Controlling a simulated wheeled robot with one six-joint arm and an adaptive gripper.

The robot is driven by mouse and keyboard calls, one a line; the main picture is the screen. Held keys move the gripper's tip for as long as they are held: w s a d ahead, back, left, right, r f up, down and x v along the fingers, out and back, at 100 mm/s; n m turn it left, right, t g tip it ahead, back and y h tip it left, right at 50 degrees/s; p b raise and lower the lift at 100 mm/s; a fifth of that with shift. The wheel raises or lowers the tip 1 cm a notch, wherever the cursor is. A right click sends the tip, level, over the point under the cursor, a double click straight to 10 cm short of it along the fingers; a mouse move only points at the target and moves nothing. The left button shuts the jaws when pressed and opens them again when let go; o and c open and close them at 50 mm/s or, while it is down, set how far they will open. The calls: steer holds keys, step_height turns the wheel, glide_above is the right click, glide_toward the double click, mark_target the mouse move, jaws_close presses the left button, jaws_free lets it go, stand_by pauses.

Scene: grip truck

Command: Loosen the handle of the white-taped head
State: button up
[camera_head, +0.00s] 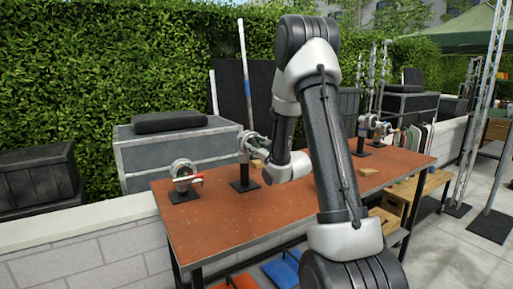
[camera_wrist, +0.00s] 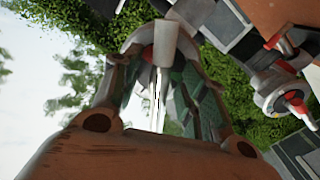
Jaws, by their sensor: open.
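My gripper (camera_head: 260,146) is open at the second head (camera_head: 245,144), which stands on a black post on the table. In the wrist view my two fingers (camera_wrist: 158,88) spread either side of this head's (camera_wrist: 150,38) lower part, with a red part and a pale pole between them. I cannot tell whether they touch it. A tall white pole (camera_head: 242,50) with a blue band rises from this head. Another head (camera_head: 183,170) with a red and white handle (camera_head: 188,180) stands at the table's left end; it also shows at the right of the wrist view (camera_wrist: 270,92). White tape is not clearly visible on either.
The brown table (camera_head: 225,215) has bare room in front of the heads. Small wooden blocks (camera_head: 368,172) lie on its right part, and more heads (camera_head: 367,125) stand at the far right. A grey case (camera_head: 170,150) and hedge are behind.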

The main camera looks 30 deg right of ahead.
jaws_close()
steer(key=shift+n, duration=2)
steer(key=shift+f+n, duration=0.1)
steer(key=shift+n, duration=1.5)
stand_by(1.5)
